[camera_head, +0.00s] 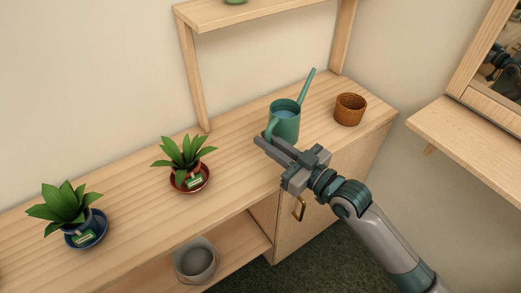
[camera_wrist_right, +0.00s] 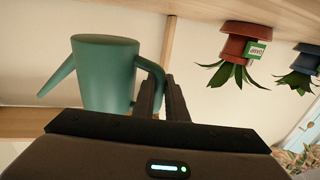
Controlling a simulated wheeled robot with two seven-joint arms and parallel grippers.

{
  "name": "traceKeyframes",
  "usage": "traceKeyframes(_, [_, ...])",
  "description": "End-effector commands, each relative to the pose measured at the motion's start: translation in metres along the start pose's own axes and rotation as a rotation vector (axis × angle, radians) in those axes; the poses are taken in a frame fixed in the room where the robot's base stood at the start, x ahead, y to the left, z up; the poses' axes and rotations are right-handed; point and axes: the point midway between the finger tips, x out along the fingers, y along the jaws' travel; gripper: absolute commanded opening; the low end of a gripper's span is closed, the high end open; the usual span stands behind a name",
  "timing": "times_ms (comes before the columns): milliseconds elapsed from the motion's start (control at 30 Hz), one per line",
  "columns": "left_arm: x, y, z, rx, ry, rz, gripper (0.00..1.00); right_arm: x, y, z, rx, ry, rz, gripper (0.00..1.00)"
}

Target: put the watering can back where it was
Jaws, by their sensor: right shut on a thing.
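The green watering can (camera_head: 285,124) is upright at the right part of the wooden cabinet top, its spout pointing up and to the right. I cannot tell whether its base touches the wood. My right gripper (camera_head: 268,140) is shut on the can's handle, on the near left side of the can. In the right wrist view the can (camera_wrist_right: 104,75) appears upside down, with its handle between the fingers (camera_wrist_right: 165,98). My left gripper is not in view.
A brown woven pot (camera_head: 350,109) stands just right of the can. A plant in a red pot (camera_head: 190,180) and one in a blue pot (camera_head: 88,230) stand to the left. A raised shelf (camera_head: 250,10) is behind. A grey pot (camera_head: 195,262) sits on the lower shelf.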

Motion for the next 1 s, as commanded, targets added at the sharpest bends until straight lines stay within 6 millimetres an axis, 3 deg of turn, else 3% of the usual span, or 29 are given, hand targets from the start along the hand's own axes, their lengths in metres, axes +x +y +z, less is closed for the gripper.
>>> traceKeyframes(100, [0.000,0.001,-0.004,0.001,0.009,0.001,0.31,0.017,0.000,0.007,-0.001,0.004,0.000,0.00])
traceKeyframes(233, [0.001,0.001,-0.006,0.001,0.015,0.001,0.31,0.026,-0.001,0.013,-0.002,0.004,0.000,0.00])
traceKeyframes(667, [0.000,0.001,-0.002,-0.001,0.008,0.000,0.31,0.027,-0.001,0.018,-0.002,0.003,0.000,0.00])
traceKeyframes(1000, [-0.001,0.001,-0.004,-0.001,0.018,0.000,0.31,0.027,-0.001,0.052,-0.004,0.002,0.000,0.00])
